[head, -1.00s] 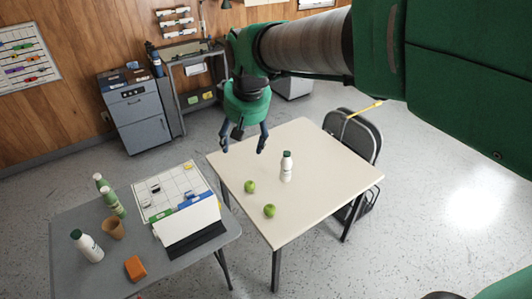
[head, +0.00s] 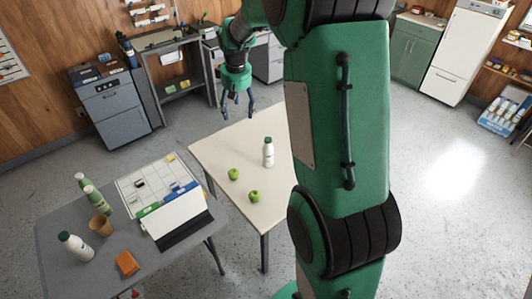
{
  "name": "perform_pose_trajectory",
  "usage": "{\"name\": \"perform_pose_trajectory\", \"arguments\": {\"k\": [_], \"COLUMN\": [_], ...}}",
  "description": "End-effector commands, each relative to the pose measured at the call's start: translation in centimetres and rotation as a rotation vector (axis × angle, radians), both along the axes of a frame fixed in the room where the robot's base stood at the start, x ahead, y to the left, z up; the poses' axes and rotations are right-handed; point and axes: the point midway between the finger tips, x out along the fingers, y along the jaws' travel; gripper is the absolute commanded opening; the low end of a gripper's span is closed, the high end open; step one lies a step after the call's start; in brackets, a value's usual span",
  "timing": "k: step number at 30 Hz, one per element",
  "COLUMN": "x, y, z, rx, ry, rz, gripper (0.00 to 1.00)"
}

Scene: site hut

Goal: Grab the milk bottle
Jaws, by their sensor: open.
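A white milk bottle (head: 268,153) with a dark cap stands upright on the cream table (head: 228,151). A second white bottle (head: 76,246) with a dark cap stands on the grey table at the lower left. My gripper (head: 237,115) is open and empty, fingers pointing down. In the picture it is above and left of the bottle on the cream table, near that table's far edge, and apart from it. My arm hides the right part of the cream table.
Two green apples (head: 234,174) (head: 254,196) lie on the cream table, left of the bottle. The grey table (head: 62,217) holds green bottles (head: 95,199), a brown cup (head: 101,226), an orange block (head: 126,263) and a white box-like item (head: 177,218). Grey floor is open at the right.

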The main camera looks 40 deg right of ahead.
Motion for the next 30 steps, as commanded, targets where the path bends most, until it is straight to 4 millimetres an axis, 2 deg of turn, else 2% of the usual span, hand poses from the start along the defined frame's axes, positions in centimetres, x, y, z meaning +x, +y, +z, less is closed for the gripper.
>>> {"name": "perform_pose_trajectory", "arguments": {"k": [6, 15, 24, 30], "x": [2.7, 5.2, 6.3, 6.4], "y": [-4.4, -10.4, -16.1, -18.9], "z": [-4.2, -10.9, -18.5, -22.6], "rx": [0.009, 0.024, 0.044, 0.055], "ry": [0.039, 0.087, 0.131, 0.152], "rz": [-0.003, -0.006, -0.007, -0.006], "gripper": [0.68, 0.68, 0.68, 0.68]}}
